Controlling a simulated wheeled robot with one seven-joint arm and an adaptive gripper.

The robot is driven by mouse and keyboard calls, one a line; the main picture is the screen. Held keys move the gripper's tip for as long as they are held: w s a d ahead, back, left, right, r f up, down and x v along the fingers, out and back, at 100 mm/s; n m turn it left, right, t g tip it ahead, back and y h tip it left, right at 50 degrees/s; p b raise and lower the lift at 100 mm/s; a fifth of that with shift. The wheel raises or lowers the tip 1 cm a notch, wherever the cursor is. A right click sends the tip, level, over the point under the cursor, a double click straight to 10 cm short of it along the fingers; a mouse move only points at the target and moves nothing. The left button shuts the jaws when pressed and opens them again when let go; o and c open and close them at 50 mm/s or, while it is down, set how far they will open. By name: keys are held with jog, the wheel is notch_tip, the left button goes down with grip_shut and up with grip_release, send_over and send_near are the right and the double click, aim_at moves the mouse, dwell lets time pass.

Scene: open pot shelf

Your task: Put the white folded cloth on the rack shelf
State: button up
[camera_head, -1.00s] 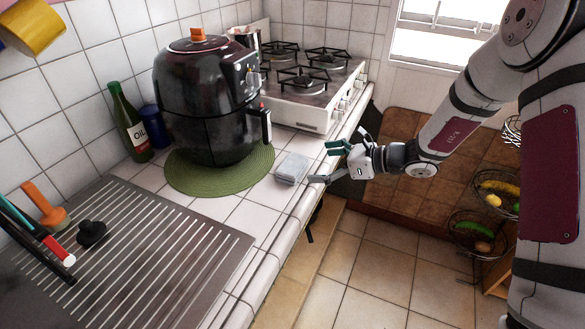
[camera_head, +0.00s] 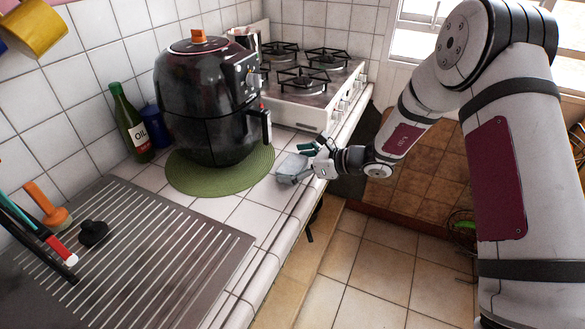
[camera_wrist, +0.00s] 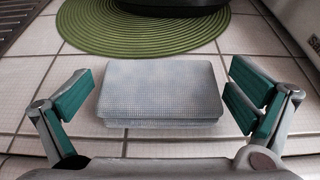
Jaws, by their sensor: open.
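The folded cloth (camera_head: 291,166) looks pale grey-white and lies flat on the white tiled counter, beside the green round mat. In the wrist view the cloth (camera_wrist: 161,90) lies between the two green-padded fingers, with a gap on each side. My gripper (camera_head: 300,162) is open at the counter's front edge and partly covers the cloth in the head view. Its fingers (camera_wrist: 160,100) are apart and hold nothing. No rack shelf can be clearly made out in either view.
A black air fryer (camera_head: 208,105) stands on the green mat (camera_head: 190,182) just behind the cloth. A white gas stove (camera_head: 300,112) is beyond. An oil bottle (camera_head: 131,125) stands by the wall. A ribbed drainboard (camera_head: 130,255) lies at front left. Wire baskets (camera_head: 461,226) show partly behind my arm.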

jog(key=c, duration=1.1)
jog(key=shift+r, duration=0.1)
